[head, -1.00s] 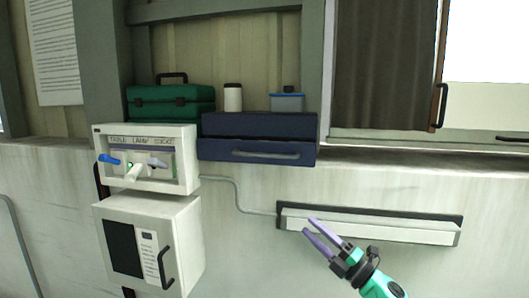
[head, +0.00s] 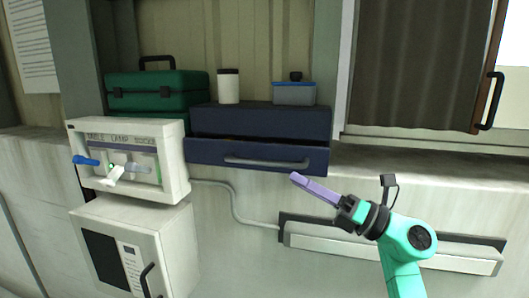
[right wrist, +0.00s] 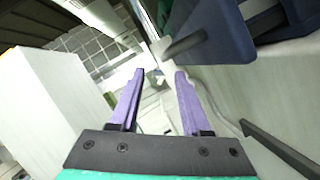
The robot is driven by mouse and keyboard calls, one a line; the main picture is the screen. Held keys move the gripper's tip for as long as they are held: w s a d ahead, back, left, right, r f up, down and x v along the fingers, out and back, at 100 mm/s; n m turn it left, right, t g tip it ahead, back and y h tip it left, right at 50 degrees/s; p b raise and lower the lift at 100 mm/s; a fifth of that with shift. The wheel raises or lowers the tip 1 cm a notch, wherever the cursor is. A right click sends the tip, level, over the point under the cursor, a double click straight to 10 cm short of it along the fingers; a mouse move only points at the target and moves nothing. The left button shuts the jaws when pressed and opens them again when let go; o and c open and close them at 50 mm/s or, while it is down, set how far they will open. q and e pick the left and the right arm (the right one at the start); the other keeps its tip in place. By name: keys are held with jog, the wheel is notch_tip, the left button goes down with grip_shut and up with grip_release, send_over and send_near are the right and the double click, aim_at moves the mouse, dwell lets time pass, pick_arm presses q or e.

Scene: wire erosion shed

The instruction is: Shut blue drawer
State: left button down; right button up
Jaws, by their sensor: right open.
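The blue drawer (head: 258,157) is the lower part of a dark blue cabinet (head: 260,120) on the ledge. Its front stands out from the cabinet with a dark gap above it, so it is partly open. A grey bar handle (head: 266,162) runs across the front. In the right wrist view the drawer (right wrist: 228,35) and its handle (right wrist: 185,43) are at the upper right. My right gripper (head: 297,180) is open and empty, in front of and just below the drawer's right end, apart from it. Its two purple fingers (right wrist: 160,75) are spread in the wrist view. My left gripper is out of view.
A white switch box (head: 130,160) with levers is left of the drawer, above a white door cabinet (head: 135,245). A green toolbox (head: 158,92), a white canister (head: 229,86) and a blue-lidded tub (head: 294,93) stand above. A long wall fixture (head: 450,255) is behind my right arm.

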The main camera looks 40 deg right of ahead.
aim_at(264, 162)
jog(key=p+x, duration=0.1)
jog(key=x, duration=0.2)
jog(key=p+x, duration=0.1)
jog(key=x, duration=0.2)
jog(key=d+p+x, duration=0.1)
jog(key=p+x, duration=0.1)
jog(key=x, duration=0.1)
jog(key=shift+w+a+f, duration=0.1)
jog(key=shift+w, duration=0.55)
jog(key=shift+a, duration=0.3)
jog(key=shift+w+d+f, duration=0.1)
jog(key=shift+d, duration=0.1)
grip_shut()
jog(key=shift+a, duration=0.1)
